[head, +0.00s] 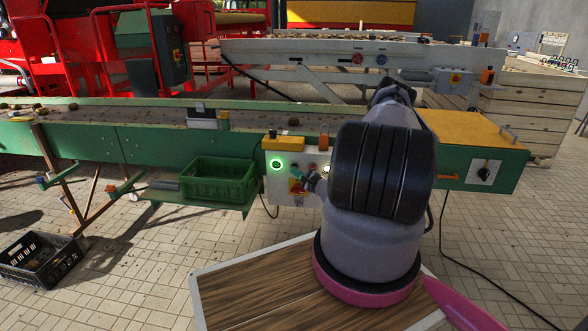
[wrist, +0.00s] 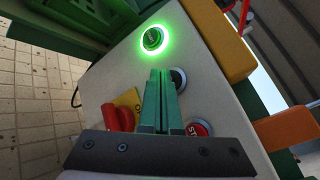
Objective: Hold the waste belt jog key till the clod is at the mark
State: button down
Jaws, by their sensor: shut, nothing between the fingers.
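The control box (head: 286,190) hangs on the side of the green-framed belt (head: 110,115). Its green key (wrist: 152,40) glows brightly, and the glow also shows in the head view (head: 277,165). My gripper (wrist: 164,74) is shut and empty, its green fingertips just below the lit key in the wrist view. They partly cover a dark, ringed button (wrist: 179,78); I cannot tell whether they touch it. A red stop button (wrist: 198,129) and a red rotary switch (wrist: 116,117) flank the fingers. Several brown lumps, one a larger lump (head: 39,109), lie on the belt's left end; I cannot tell which is the clod.
A green crate (head: 218,181) sits left of the box, and a black crate (head: 40,260) stands on the floor. My arm hides part of the belt's right side.

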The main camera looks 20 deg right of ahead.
jog(key=shift+s+a, duration=0.2)
jog(key=shift+s, duration=0.05)
jog(key=shift+s+a, duration=0.7)
jog(key=shift+s, duration=0.35)
jog(key=shift+s+a, duration=0.7)
jog(key=shift+s, duration=0.35)
